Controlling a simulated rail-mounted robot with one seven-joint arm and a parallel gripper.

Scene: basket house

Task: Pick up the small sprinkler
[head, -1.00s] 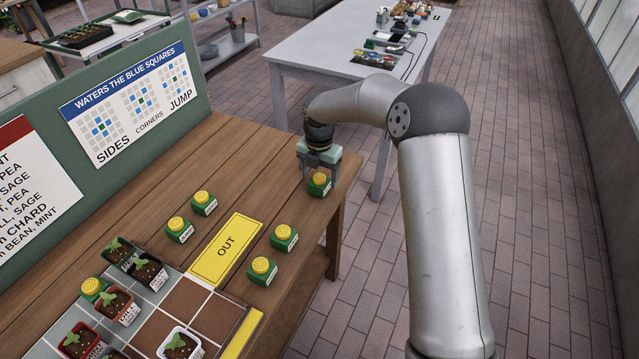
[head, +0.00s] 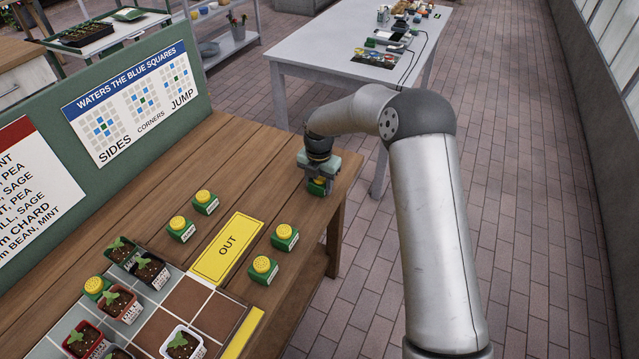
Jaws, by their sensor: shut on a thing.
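My gripper (head: 319,178) is at the far right end of the wooden table. It is shut on a small sprinkler (head: 318,187), a green block with a yellow round top. The sprinkler's top is mostly hidden by the gripper, and it is low at the table surface; whether it touches the wood I cannot tell. Similar sprinklers stand on the table: two to the right of the yellow OUT plate, (head: 285,238) and (head: 263,270), and two behind it, (head: 205,202) and (head: 181,229). One more sprinkler (head: 97,288) stands at the tiled grid.
The yellow OUT plate (head: 228,248) lies mid-table. Potted seedlings (head: 151,272) stand on the tiled grid (head: 200,318) at the front left. A green board with signs (head: 135,105) rises along the left edge. The wood between board and gripper is clear.

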